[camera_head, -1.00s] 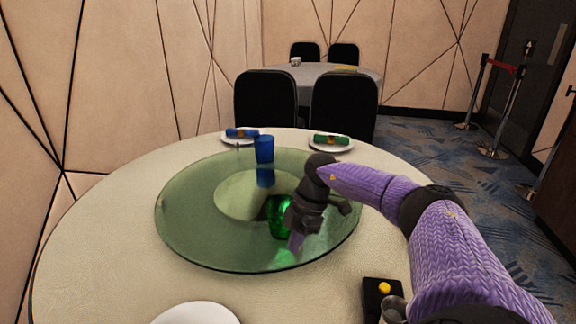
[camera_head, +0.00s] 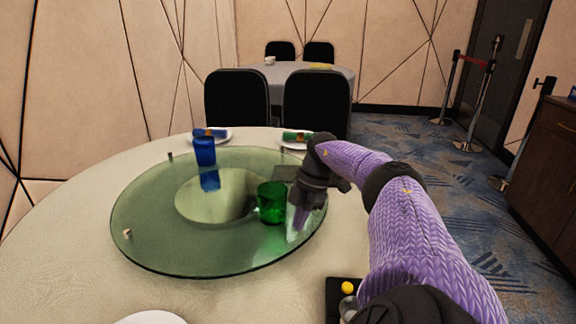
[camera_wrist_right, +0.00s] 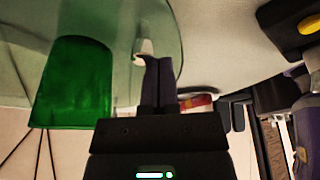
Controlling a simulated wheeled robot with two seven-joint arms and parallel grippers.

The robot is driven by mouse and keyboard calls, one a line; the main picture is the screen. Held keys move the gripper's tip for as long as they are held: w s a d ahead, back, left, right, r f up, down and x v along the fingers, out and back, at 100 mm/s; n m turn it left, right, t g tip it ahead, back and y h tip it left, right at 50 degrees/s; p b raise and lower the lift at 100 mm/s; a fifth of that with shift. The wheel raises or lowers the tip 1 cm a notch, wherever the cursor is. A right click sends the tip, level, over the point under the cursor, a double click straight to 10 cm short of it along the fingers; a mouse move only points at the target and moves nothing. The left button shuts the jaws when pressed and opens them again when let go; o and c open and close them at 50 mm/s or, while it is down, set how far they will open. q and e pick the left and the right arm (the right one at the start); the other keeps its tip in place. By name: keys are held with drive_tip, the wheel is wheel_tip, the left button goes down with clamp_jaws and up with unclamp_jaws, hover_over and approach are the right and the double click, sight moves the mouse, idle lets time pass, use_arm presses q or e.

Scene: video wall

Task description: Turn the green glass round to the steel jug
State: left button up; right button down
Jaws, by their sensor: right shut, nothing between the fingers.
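The green glass (camera_head: 272,203) stands on the glass turntable (camera_head: 165,250), right of its centre. The shut, empty right gripper (camera_head: 299,220) is just right of the glass, pointing down at the turntable. In the right wrist view the shut fingers (camera_wrist_right: 158,82) are near a small pale knob (camera_wrist_right: 145,50), apart from the green glass (camera_wrist_right: 75,85); I cannot tell if they touch the knob. My left gripper is not in view.
Plates with rolled napkins (camera_head: 210,134) lie at the back, and a white plate (camera_head: 150,318) at the front. A yellow button (camera_head: 347,287) is on a black base.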

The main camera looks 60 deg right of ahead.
drive_tip(key=shift+s+d, duration=0.1)
drive_tip(key=shift+d, duration=0.4)
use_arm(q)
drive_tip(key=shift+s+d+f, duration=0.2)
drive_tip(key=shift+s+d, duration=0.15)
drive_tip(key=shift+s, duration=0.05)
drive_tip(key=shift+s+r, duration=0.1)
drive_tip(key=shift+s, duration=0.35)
use_arm(e)
drive_tip(key=shift+d, duration=0.1)
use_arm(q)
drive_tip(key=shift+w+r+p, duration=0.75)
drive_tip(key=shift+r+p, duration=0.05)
use_arm(e)
drive_tip(key=v, duration=0.7)
drive_tip(key=shift+r, duration=0.25)
drive_tip(key=shift+s, duration=0.1)
